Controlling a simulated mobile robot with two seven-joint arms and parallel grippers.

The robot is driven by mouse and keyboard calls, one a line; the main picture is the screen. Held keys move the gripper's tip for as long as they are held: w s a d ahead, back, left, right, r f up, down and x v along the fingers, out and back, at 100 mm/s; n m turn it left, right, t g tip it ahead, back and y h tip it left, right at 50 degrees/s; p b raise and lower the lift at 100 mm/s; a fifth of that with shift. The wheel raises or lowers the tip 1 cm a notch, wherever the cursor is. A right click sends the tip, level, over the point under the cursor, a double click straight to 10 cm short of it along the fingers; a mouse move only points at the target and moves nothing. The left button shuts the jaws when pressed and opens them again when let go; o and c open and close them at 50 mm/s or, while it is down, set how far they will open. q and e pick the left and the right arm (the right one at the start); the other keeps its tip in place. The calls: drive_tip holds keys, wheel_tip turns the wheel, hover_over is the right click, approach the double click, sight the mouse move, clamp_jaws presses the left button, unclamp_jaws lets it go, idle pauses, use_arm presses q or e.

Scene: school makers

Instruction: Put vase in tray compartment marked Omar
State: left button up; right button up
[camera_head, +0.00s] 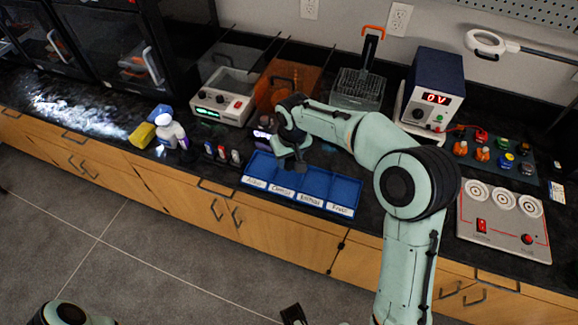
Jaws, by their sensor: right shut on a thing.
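The blue tray (346,193) lies on the black counter, with several compartments in a row and white name labels along its front edge. The labels are too small to read surely, so I cannot tell which one says Omar. My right gripper (291,164) points down over the left part of the tray, close above it. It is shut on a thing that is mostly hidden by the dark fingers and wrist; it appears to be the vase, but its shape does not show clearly. A dark part at the bottom edge may be my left gripper (293,315); its fingers are not clear.
Small bottles (222,153) and a white-and-purple figure (171,128) stand left of the tray. A white device (226,97) and an orange clear box (282,85) stand behind. A power supply (434,88) and a panel with round dials (503,225) are right.

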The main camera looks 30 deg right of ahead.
sight(289, 166)
drive_tip(key=shift+f, duration=1.9)
drive_tip(key=shift+f, duration=0.1)
drive_tip(key=o, duration=1)
drive_tip(key=shift+r, duration=0.2)
drive_tip(key=r, duration=0.4)
drive_tip(key=s+r, duration=0.1)
drive_tip(key=r, duration=0.2)
drive_tip(key=r+p, duration=0.1)
drive_tip(key=r, duration=0.3)
drive_tip(key=shift+s+a+r, duration=0.1)
drive_tip(key=shift+s+r, duration=0.25)
drive_tip(key=shift+s, duration=0.05)
